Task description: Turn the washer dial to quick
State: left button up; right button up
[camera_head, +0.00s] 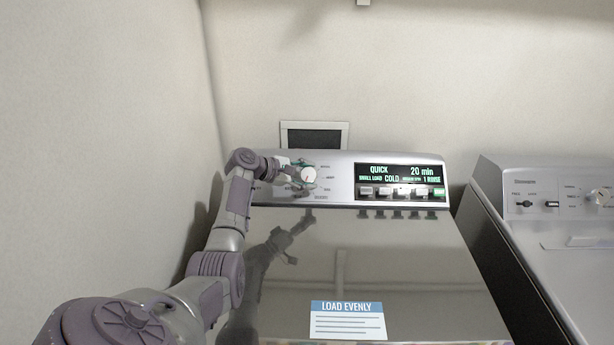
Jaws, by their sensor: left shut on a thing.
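The washer (400,255) stands in front of me with its glossy lid closed. Its round white dial (308,175) is on the left part of the control panel, with small printed labels around it. My left arm reaches in from the left, and my left gripper (303,176) is at the dial, shut on it. The gripper's fingers cover part of the dial and some labels. The display (400,173) right of the dial reads "QUICK" and "20 min", with "SMALL LOAD", "COLD" and "1 RINSE" below. My right gripper is not in view.
A row of buttons (400,192) sits under the display. A "LOAD EVENLY" label (347,320) is on the lid's front. A second machine (560,240) stands close on the right. A wall is close on the left, and a dark framed panel (314,137) is behind the washer.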

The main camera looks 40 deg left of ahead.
pick_arm(q)
jog(key=o, duration=1.2)
jog(key=shift+w, duration=0.1)
jog(key=v, duration=1.2)
